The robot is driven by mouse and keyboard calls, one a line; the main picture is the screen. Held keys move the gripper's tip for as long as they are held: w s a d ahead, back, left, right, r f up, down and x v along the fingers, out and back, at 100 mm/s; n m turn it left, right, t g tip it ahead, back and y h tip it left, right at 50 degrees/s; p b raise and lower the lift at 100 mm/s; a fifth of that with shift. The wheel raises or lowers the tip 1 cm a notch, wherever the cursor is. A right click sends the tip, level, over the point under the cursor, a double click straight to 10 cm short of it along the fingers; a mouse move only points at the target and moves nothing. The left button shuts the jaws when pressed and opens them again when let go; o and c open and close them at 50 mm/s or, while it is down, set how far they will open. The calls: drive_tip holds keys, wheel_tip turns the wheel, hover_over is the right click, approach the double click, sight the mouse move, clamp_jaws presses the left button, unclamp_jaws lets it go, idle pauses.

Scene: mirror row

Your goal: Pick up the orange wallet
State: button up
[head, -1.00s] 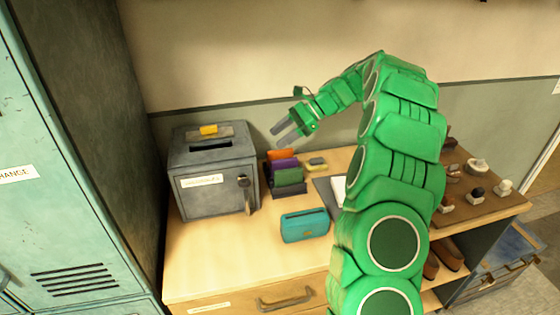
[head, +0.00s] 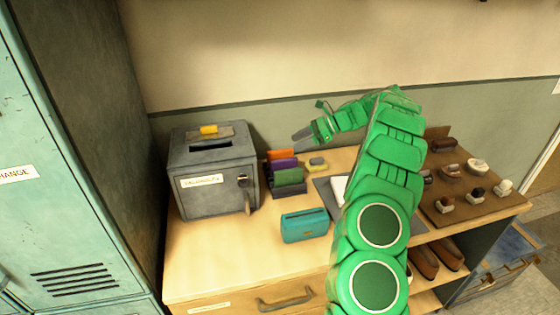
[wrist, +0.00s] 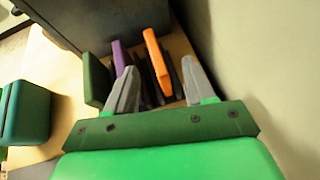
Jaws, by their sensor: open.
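The orange wallet (head: 281,154) stands upright at the back of a dark rack on the wooden counter, behind a purple wallet (head: 284,165) and a green wallet (head: 289,177). In the wrist view the orange wallet (wrist: 157,62) stands on edge, ahead of my gripper and between the lines of its two fingers. My gripper (head: 300,137) is open and empty, above and to the right of the rack in the head view. In the wrist view its grey fingers (wrist: 163,82) are spread, the left one overlapping the view of the green wallet (wrist: 95,80).
A grey metal box (head: 212,175) with a slot and keys stands left of the rack. A teal case (head: 304,226) sits in front. The wall is close behind; shoe brushes stand on a brown board (head: 440,215) at right.

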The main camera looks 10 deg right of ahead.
sight(282, 150)
drive_tip(key=shift+s+x, duration=0.2)
drive_tip(key=shift+x, duration=0.95)
drive_tip(key=shift+s+x, duration=0.2)
drive_tip(key=shift+x, duration=0.9)
drive_tip(key=shift+w+a+f, duration=0.2)
drive_tip(key=shift+a+f, duration=0.05)
drive_tip(key=shift+a, duration=0.3)
clamp_jaws()
